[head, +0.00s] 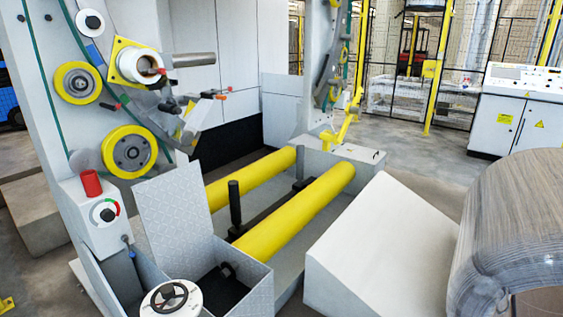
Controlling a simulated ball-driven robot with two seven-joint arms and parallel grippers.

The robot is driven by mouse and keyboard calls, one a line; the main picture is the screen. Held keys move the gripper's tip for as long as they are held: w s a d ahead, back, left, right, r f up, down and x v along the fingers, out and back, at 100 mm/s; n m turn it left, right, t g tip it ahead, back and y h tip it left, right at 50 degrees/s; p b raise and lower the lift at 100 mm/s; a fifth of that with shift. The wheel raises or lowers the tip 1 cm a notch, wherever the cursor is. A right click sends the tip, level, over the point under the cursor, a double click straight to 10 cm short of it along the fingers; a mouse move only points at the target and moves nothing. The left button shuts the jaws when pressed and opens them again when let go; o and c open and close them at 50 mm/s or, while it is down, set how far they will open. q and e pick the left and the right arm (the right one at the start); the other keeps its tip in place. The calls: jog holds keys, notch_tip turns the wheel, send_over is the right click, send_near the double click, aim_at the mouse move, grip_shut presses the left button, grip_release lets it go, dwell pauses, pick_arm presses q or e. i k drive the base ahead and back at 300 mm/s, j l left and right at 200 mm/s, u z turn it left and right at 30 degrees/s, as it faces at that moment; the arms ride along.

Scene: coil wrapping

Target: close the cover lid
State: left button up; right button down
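The cover lid (170,212) is a grey patterned panel at the lower left of the head view. It stands upright, so the cover is open. Below and right of it is an open box (257,285) with the same patterned surface. A dark interior and a black round part (227,269) show inside the box. The lid's lower edge meets the box; the hinge itself is not clear. Neither of my grippers is in view.
Two yellow rollers (300,213) lie behind the box, with a black post (235,205) between them. A white handwheel unit (190,300) stands in front of the box. A white sloped block (375,245) and a large coil (515,225) are at right.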

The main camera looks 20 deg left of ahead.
aim_at(172, 206)
jog(key=i+l+u, duration=0.1)
jog(key=i+u, duration=0.3)
jog(key=i+l+u, duration=0.2)
jog(key=i+u, duration=0.15)
jog(key=i+l+u, duration=0.75)
jog(key=k+j, duration=0.05)
